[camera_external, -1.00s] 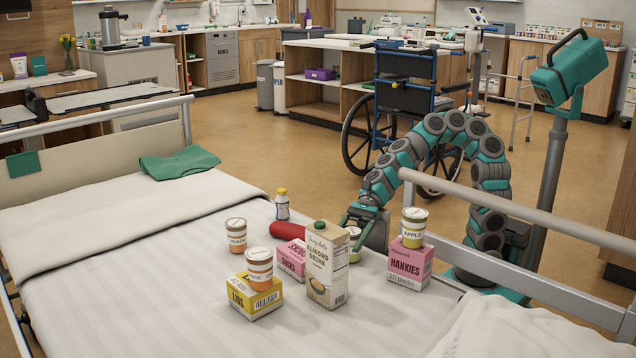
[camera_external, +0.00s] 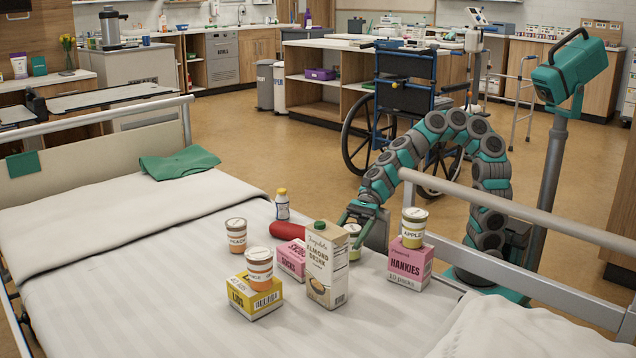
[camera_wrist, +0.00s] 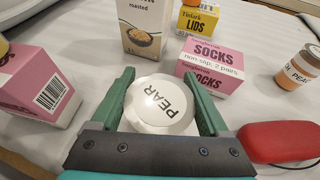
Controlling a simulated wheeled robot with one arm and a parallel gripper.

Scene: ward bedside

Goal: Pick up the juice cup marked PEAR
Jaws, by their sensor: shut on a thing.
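The juice cup marked PEAR (camera_wrist: 160,101) shows its white lid in the wrist view, between the two green fingers of my gripper (camera_wrist: 159,76). The fingers are shut on its sides. In the external view my gripper (camera_external: 358,218) reaches down over the bed, and the cup (camera_external: 354,239) is partly hidden behind the almond drink carton (camera_external: 327,265). I cannot tell for certain whether the cup's base is clear of the bed.
The pink SOCKS box (camera_wrist: 213,67), yellow LIDS box (camera_wrist: 200,19) and red case (camera_wrist: 283,141) lie close by. An APPLE cup (camera_external: 414,228) stands on the HANKIES box (camera_external: 409,267). Orange-labelled cups (camera_external: 236,236) stand left. The bed rail (camera_external: 520,208) runs beside my arm.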

